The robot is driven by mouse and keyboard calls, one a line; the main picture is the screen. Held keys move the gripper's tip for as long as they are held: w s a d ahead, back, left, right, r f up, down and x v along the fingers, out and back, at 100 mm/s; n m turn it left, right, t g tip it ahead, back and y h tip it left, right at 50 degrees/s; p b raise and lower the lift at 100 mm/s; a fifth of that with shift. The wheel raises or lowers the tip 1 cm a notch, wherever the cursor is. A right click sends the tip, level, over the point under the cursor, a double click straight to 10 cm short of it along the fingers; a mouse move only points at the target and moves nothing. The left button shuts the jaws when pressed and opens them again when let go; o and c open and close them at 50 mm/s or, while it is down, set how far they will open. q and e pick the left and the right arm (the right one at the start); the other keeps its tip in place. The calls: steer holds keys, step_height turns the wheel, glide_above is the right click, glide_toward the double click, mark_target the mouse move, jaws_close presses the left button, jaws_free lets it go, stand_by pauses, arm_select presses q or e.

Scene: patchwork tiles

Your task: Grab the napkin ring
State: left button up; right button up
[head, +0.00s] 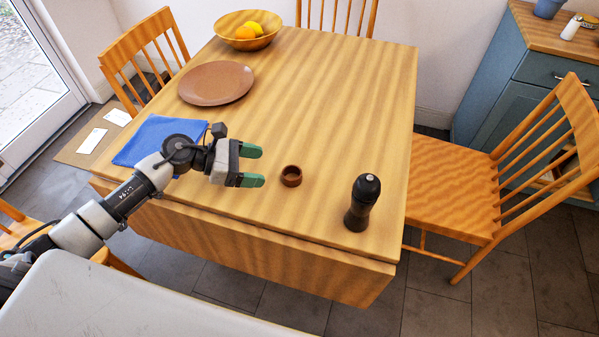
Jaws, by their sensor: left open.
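The napkin ring (291,176) is a small brown wooden ring on the wooden table (330,110), near the table's front edge. My left gripper (252,166) comes in from the left and is open, with its two green-tipped fingers apart and nothing between them. The fingertips point right, toward the ring, and show a short gap to the left of it. I cannot tell the gripper's exact height over the table. My right gripper is not in view.
A dark pepper mill (362,203) stands right of the ring. A blue cloth (150,138) lies partly behind my left arm. A brown plate (216,83) and a fruit bowl (247,31) are farther back. Wooden chairs (455,196) surround the table. The table's right middle is clear.

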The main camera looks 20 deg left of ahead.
mark_target(300, 174)
arm_select(q)
steer(key=shift+x, duration=0.95)
steer(key=x, duration=0.2)
steer(key=p+x, duration=0.1)
steer(key=x, duration=0.2)
steer(key=shift+s+d+r+p, duration=0.15)
steer(key=shift+s+d+p, duration=0.05)
steer(key=shift+s+p, duration=0.1)
steer(key=shift+w+d+f, duration=0.15)
steer(key=shift+d+f, duration=0.05)
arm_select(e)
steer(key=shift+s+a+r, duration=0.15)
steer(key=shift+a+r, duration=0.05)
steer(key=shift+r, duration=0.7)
arm_select(q)
steer(key=shift+c, duration=0.2)
steer(key=c, duration=0.9)
steer(key=shift+c, duration=0.2)
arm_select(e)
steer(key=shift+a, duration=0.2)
